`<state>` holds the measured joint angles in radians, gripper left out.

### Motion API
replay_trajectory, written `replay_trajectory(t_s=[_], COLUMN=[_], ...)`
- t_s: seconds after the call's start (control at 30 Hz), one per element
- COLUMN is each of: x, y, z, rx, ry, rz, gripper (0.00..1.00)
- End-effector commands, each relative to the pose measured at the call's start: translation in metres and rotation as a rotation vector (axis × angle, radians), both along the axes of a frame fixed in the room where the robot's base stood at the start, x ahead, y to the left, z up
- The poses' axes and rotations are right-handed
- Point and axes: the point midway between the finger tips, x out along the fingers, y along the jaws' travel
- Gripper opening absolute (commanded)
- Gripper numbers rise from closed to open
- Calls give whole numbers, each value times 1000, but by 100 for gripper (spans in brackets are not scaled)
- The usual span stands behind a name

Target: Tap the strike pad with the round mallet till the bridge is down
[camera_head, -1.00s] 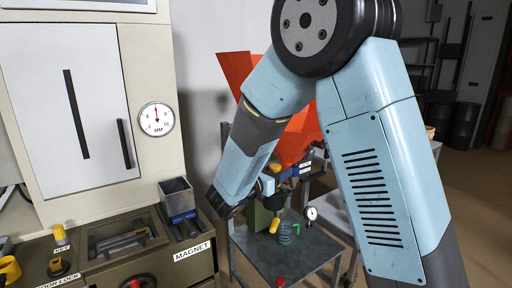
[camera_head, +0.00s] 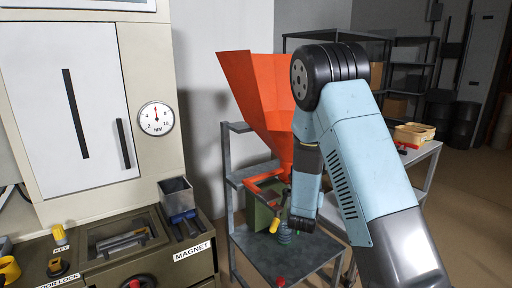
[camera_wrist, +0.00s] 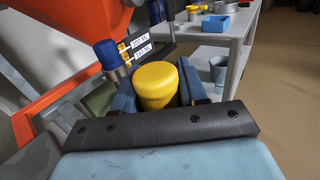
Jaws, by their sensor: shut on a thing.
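In the wrist view, a rounded yellow piece (camera_wrist: 155,84) sits between the blue fingers of my gripper (camera_wrist: 158,92), which is shut on it. It looks like part of the round mallet; the rest of the mallet is hidden. In the head view, my gripper (camera_head: 302,222) is low, just right of the orange hopper's lower end, and its grasp cannot be made out. The orange hopper (camera_head: 262,95) stands above a grey stand. I cannot identify the strike pad for certain. The inside of the hopper, and so the bridge, is hidden.
A blue-capped cylinder (camera_wrist: 107,55) and a labelled strip (camera_wrist: 140,47) are close to the fingers. The cabinet with a dial (camera_head: 156,118) is left. A side table (camera_wrist: 212,42) stands right, with open floor beyond.

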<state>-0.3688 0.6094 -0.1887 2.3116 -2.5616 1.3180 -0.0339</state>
Motion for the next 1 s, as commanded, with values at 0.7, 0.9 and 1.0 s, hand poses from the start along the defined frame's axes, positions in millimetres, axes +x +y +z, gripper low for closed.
replay_trajectory(t_s=[0.7,0.9,1.0], x=[4,4,4], y=[-22,-22,-22], z=[-24,-23,-23], rx=[0,0,0], ry=[-4,-4,-4], rz=[50,49,49], gripper=[0,0,0])
